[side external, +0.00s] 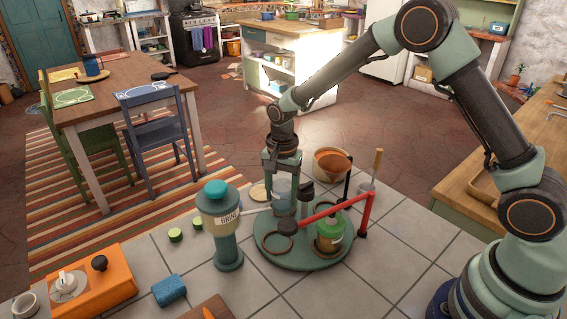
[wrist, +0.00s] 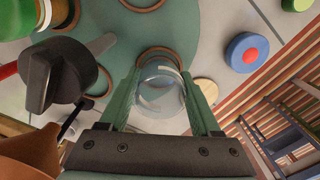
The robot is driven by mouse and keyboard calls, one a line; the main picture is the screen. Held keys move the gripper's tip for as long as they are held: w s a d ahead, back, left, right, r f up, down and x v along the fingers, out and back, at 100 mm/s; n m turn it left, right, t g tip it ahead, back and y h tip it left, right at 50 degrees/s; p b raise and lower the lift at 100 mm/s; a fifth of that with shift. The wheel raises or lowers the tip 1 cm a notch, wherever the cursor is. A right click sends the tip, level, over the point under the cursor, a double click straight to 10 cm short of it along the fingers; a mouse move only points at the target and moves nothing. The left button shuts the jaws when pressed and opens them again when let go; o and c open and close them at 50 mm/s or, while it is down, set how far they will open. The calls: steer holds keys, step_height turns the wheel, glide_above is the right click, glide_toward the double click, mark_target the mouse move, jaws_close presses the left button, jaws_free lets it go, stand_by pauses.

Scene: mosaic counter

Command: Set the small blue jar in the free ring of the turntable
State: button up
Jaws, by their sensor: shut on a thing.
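My gripper (side external: 284,180) points down and is shut on the small blue jar (side external: 282,197), which is clear and pale blue. In the wrist view the jar (wrist: 160,88) sits upright between the two green fingers (wrist: 160,95). The green turntable (side external: 300,262) is a round disc with brown rings. The jar is over its back left part; I cannot tell whether it touches. A ring (wrist: 160,51) shows just beyond the jar, partly hidden by it. A front left ring (side external: 276,243) is empty. A green labelled jar (side external: 330,237) stands at the right of the turntable.
A teal BRINE bottle (side external: 224,228) stands just left. An orange-brown pot (side external: 330,163) is behind. The tiles (side external: 380,270) at the front right are clear.

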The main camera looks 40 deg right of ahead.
steer(key=shift+f, duration=0.55)
stand_by(1.4)
steer(key=o, duration=1.5)
steer(key=shift+o, duration=0.2)
steer(key=shift+r, duration=3.55)
